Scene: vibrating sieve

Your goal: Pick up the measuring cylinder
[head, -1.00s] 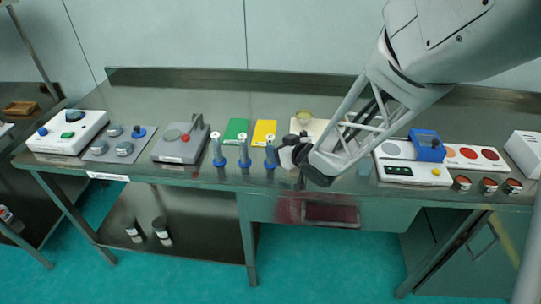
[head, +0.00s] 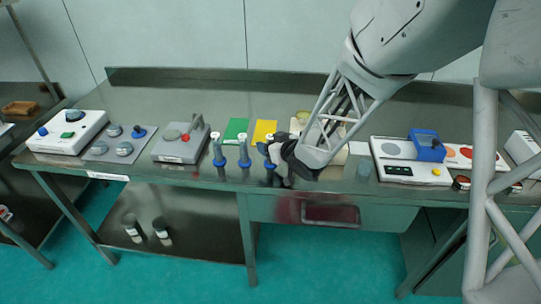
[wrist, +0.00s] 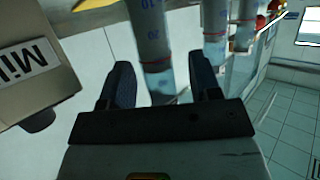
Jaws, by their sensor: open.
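Several slim upright cylinders with blue bases stand near the table's front edge, left of middle in the head view: one at left (head: 218,150), one in the middle (head: 244,152), and a right one (head: 270,140) partly hidden by my gripper (head: 278,154). In the wrist view a clear measuring cylinder (wrist: 149,35) with blue graduation marks stands between the two open fingers of my gripper (wrist: 161,82). Whether the fingers touch it cannot be told. More graduated cylinders (wrist: 214,30) show to its right.
A green pad (head: 235,130) and a yellow pad (head: 264,131) lie behind the cylinders. A grey device (head: 180,145) stands to the left. A white panel with a blue block (head: 427,145) is at right. A labelled box (wrist: 35,65) is at left in the wrist view.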

